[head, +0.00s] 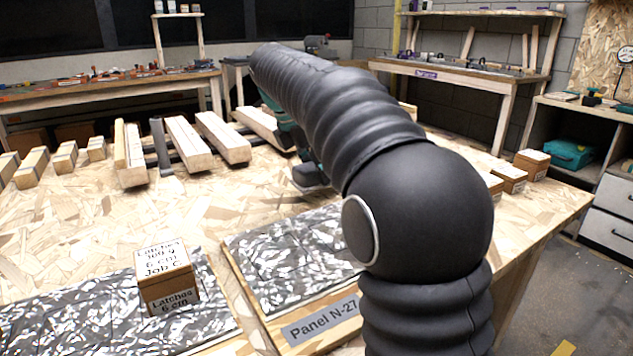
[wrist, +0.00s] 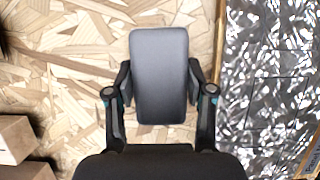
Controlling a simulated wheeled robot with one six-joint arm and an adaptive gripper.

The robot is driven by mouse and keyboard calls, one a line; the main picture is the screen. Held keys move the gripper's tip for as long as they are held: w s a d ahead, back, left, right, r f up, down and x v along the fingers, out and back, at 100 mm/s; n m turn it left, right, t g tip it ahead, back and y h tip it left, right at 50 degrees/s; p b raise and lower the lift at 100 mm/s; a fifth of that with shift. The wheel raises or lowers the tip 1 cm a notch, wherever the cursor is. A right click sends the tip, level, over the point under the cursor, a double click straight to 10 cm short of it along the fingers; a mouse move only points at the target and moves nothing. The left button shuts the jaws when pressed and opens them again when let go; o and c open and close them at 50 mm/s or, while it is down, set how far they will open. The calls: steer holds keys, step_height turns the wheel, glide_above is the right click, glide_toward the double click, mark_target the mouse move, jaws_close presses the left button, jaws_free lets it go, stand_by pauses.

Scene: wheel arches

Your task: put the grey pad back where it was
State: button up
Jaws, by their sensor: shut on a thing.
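The grey pad (wrist: 158,60) is a flat, rounded rectangle in the wrist view. My gripper (wrist: 159,85) is shut on it, one finger against each long side. The pad is over the bare chipboard tabletop (wrist: 70,50), left of the foil-covered panel (wrist: 265,85); its height above the board is hard to tell. In the head view my arm hides most of the gripper, and a dark grey part (head: 308,174) shows just left of the arm.
Panel N-27 (head: 290,265) lies at the front, with a second foil panel (head: 95,310) left of it bearing a Latches box (head: 167,277). Long wooden blocks (head: 188,146) and a dark bar (head: 160,142) stand behind. Small boxes (head: 531,163) sit at the right edge. The middle-left board is clear.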

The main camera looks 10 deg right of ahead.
steer(key=shift+f, duration=1.4)
steer(key=o, duration=1.1)
steer(key=shift+f, duration=0.1)
steer(key=p+v, duration=0.2)
steer(key=v, duration=1)
steer(key=shift+p, duration=0.3)
